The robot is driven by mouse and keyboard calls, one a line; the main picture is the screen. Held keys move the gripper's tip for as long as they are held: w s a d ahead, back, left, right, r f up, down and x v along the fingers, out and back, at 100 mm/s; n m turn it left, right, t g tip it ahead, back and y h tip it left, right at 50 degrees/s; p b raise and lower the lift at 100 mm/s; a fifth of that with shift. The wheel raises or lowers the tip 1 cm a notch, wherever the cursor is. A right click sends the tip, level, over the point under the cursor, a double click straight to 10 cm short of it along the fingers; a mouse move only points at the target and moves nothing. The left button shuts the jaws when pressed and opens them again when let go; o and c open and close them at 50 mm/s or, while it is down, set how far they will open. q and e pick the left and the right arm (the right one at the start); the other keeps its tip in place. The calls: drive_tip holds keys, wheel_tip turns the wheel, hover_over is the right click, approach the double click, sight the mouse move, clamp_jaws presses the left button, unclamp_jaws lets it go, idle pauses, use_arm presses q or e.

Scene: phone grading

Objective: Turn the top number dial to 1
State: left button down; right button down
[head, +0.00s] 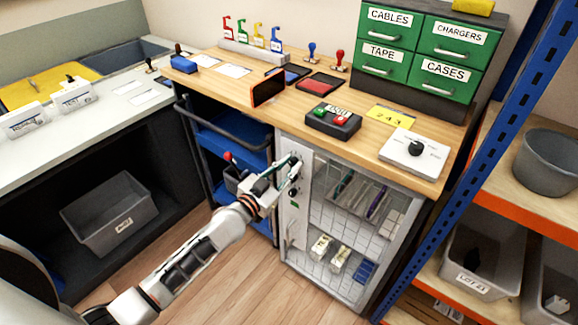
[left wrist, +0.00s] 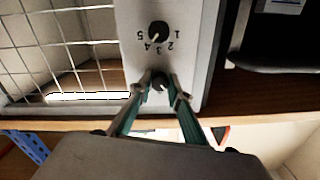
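The pale control panel (head: 297,212) is on the front of the caged cabinet under the wooden bench. In the left wrist view, which is upside down, the top dial (left wrist: 160,82) is a dark round knob partly hidden by my left gripper (left wrist: 161,77). One fingertip is on each side of it; contact is unclear. Its pointer and numbers are hidden. The lower dial (left wrist: 158,30) is black with a white pointer toward its 4–5 side, and numbers 1 to 5 around it. My left gripper (head: 289,170) also reaches the panel in the head view. My right gripper is out of view.
The wooden bench edge (head: 330,150) runs just above the panel. The wire-mesh cabinet front (head: 345,255) is beside it. A blue cart (head: 225,143) stands left of the panel. A blue rack post (head: 455,165) stands at the right. Floor is open in front.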

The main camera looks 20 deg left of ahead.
use_arm(q)
drive_tip(key=shift+n, duration=0.3)
drive_tip(key=shift+r+n+p, duration=0.15)
drive_tip(key=shift+n+p, duration=0.45)
drive_tip(key=shift+n, duration=0.3)
drive_tip(key=n+p, duration=0.1)
drive_tip(key=n, duration=0.2)
drive_tip(key=shift+n+p, duration=0.3)
drive_tip(key=shift+n, duration=0.9)
drive_tip(key=c, duration=1.9)
unclamp_jaws()
drive_tip(key=shift+d, duration=0.1)
